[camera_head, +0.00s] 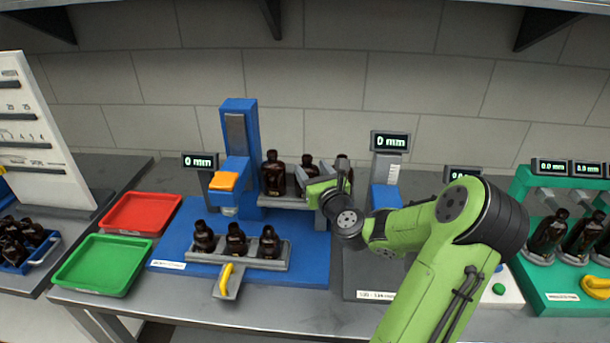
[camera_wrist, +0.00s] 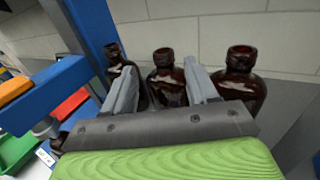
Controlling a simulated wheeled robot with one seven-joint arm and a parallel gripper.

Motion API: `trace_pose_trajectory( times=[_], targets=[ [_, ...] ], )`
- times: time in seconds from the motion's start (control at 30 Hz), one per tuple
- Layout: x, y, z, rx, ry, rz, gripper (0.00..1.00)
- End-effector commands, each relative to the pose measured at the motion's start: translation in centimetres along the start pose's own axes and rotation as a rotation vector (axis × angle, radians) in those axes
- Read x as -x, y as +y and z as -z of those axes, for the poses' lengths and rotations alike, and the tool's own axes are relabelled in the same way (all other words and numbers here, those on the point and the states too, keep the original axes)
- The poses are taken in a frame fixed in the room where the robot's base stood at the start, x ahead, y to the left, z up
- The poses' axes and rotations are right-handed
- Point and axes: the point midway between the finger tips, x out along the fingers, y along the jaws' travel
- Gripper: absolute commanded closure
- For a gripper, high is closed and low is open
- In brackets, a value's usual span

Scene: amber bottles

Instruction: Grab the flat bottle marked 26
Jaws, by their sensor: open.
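Three dark amber bottles stand in a row on the raised grey rack of the blue station: a left one (camera_head: 273,175), a middle one (camera_head: 307,163) and a right one (camera_head: 343,163). No number 26 is legible on any of them. My gripper (camera_head: 318,190) is at this rack, open. In the wrist view its two grey fingers (camera_wrist: 161,82) straddle the middle bottle (camera_wrist: 167,84), with no clear grip on it. The left bottle (camera_wrist: 114,60) is partly behind the left finger, and the right bottle (camera_wrist: 242,82) stands outside the right finger. The bottles' lower parts are hidden.
Three more amber bottles (camera_head: 236,238) stand in a lower front rack with a yellow handle (camera_head: 226,278). A blue post (camera_head: 238,130) rises left of the raised rack. Red (camera_head: 142,213) and green (camera_head: 97,264) trays are empty at left. A wall (camera_head: 330,80) stands behind.

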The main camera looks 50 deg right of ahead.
Motion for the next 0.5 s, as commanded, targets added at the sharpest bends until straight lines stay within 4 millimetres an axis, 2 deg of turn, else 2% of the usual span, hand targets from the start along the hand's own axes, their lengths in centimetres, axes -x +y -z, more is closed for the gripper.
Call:
trace_pose_trajectory(
  times=[0.3,0.5],
  targets=[
    [-5.0,-0.3,0.3,-0.001,-0.002,-0.002,0.42],
    [-5.9,-0.4,0.4,0.001,0.001,0.001,0.42]
  ],
)
